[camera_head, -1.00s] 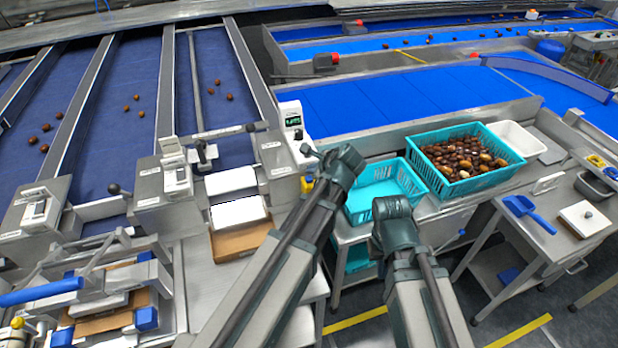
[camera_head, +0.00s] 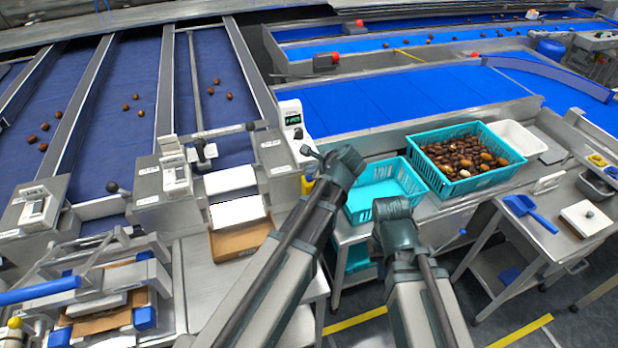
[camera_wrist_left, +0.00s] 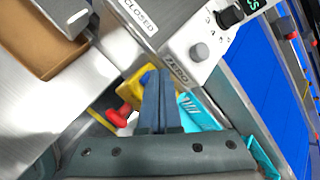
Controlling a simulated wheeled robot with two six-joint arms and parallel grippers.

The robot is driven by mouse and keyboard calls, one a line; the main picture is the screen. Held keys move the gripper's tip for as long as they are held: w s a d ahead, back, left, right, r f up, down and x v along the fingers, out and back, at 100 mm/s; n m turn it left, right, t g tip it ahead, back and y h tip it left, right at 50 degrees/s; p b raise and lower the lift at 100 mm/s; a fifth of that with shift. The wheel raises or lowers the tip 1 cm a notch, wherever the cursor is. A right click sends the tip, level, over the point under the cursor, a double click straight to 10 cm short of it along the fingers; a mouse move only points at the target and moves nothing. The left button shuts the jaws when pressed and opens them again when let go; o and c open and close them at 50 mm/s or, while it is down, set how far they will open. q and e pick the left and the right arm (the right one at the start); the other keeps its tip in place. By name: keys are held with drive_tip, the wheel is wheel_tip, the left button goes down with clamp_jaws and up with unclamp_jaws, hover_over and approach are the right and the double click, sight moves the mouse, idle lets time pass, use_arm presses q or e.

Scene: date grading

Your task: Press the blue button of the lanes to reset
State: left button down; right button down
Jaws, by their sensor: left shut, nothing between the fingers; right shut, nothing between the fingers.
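My left gripper (camera_head: 313,152) is shut and empty beside the lane-end control box (camera_head: 293,128), which has a small green display. In the left wrist view its fingers (camera_wrist_left: 158,76) meet just below a "ZERO" label, in front of a yellow part (camera_wrist_left: 137,84). A grey knob (camera_wrist_left: 200,51) and a black knob (camera_wrist_left: 231,16) sit on the box. I cannot clearly make out a blue button; a small blue patch by the fingertips may be part of the fingers. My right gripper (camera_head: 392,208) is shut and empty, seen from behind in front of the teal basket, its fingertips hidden.
Blue lanes (camera_head: 130,60) with a few dates lie at left. A teal basket (camera_head: 360,215) looks empty; another teal crate (camera_head: 468,184) is full of dates. A cardboard tray (camera_head: 240,243) sits at the lane's end.

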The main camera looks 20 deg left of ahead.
use_arm(q)
drive_tip(key=shift+f+b, duration=0.5)
idle(0.6)
drive_tip(key=shift+r, duration=0.1)
drive_tip(key=shift+r+p, duration=0.85)
drive_tip(key=shift+p, duration=0.05)
wheel_tip(320, 180, up, 5)
drive_tip(key=p, duration=0.5)
idle(0.7)
